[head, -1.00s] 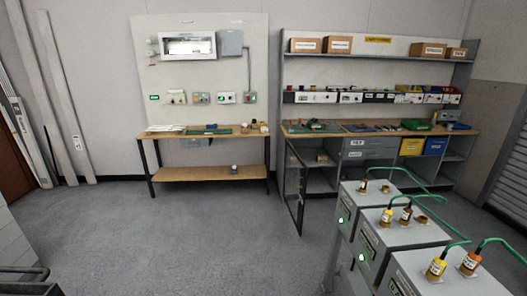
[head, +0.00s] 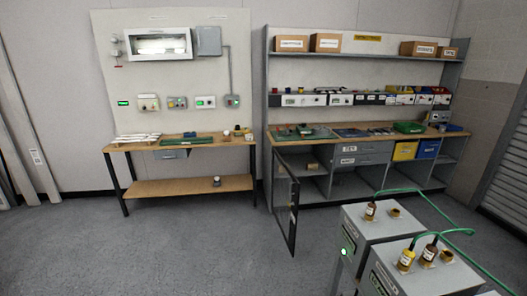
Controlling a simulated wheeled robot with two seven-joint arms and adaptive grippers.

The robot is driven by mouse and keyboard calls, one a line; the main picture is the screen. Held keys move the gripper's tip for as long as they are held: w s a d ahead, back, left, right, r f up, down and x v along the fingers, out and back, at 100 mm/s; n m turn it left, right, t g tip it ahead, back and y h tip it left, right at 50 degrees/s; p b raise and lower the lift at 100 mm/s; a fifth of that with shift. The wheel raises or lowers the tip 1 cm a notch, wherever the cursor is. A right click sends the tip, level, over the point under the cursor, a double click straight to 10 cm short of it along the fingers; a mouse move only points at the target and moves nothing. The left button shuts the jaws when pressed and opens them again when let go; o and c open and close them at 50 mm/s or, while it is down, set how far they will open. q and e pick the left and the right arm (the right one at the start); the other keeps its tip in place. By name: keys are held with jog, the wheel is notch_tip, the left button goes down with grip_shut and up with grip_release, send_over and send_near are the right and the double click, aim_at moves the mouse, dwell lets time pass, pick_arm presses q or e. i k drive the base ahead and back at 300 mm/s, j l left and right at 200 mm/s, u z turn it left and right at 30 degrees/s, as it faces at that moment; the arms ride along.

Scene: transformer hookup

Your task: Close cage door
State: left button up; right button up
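A dark-framed door panel (head: 286,205) stands open at the left end of the right-hand workbench, swung out toward me. It is seen nearly edge-on, so I cannot tell whether its infill is mesh or glass. It is the only thing in view that looks like a cage door. Behind it are the open compartments under the bench. Neither of my grippers is in view.
Grey transformer boxes (head: 385,225) with brass terminals and green cables stand close at the lower right. A workbench (head: 360,139) with shelves stands behind. A wooden table (head: 185,187) is left of it. The grey floor (head: 180,250) is clear at left and centre.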

aim_at(295, 183)
jog(key=i+j+z, duration=0.15)
jog(key=i+z, duration=0.15)
jog(key=i, duration=0.6)
